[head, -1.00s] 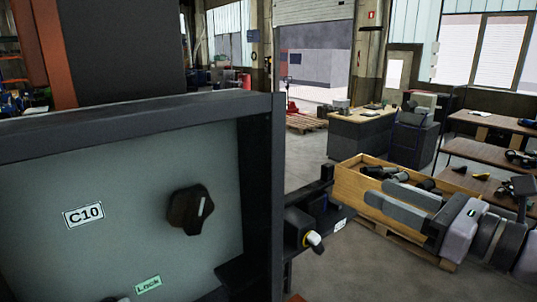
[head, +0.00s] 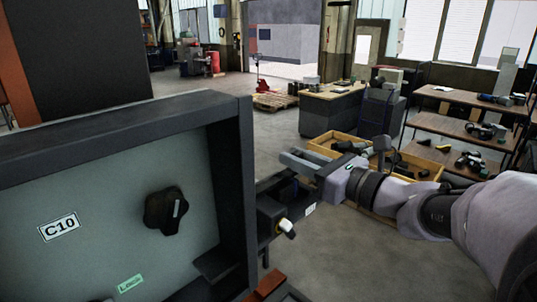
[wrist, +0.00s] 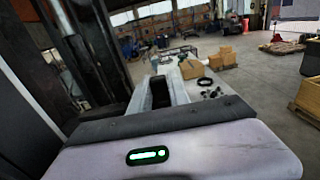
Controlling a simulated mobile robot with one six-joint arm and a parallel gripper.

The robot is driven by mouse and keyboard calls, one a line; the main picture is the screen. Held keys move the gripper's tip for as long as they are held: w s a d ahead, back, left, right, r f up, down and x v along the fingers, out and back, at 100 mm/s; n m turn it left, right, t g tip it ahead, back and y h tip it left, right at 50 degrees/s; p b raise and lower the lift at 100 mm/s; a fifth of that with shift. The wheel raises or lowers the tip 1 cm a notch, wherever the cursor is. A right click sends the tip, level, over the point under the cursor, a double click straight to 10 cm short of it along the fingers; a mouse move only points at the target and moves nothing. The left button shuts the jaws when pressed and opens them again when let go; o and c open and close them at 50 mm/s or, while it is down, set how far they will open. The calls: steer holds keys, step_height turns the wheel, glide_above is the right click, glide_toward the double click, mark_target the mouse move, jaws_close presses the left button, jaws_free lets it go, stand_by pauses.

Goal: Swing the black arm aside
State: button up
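The black arm (head: 270,185) juts out to the right from the edge of the dark-framed panel in the head view. Below it is a dark block with a white-and-yellow knob (head: 287,227). My gripper (head: 302,160) comes from the right, with its fingers at the arm's outer end. In the wrist view my gripper (wrist: 160,84) has its two grey fingers apart, with a dark upright piece between them. It looks like the arm's end, but I cannot tell whether the fingers touch it.
The panel (head: 100,200) bears a C10 label (head: 58,227), a black rotary knob (head: 165,210) and a green label (head: 130,283). Behind my gripper stand a wooden crate (head: 420,165), a desk (head: 330,105) and shelves (head: 450,132). Open floor lies right of the panel.

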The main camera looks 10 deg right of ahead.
jaws_close()
stand_by(1.1)
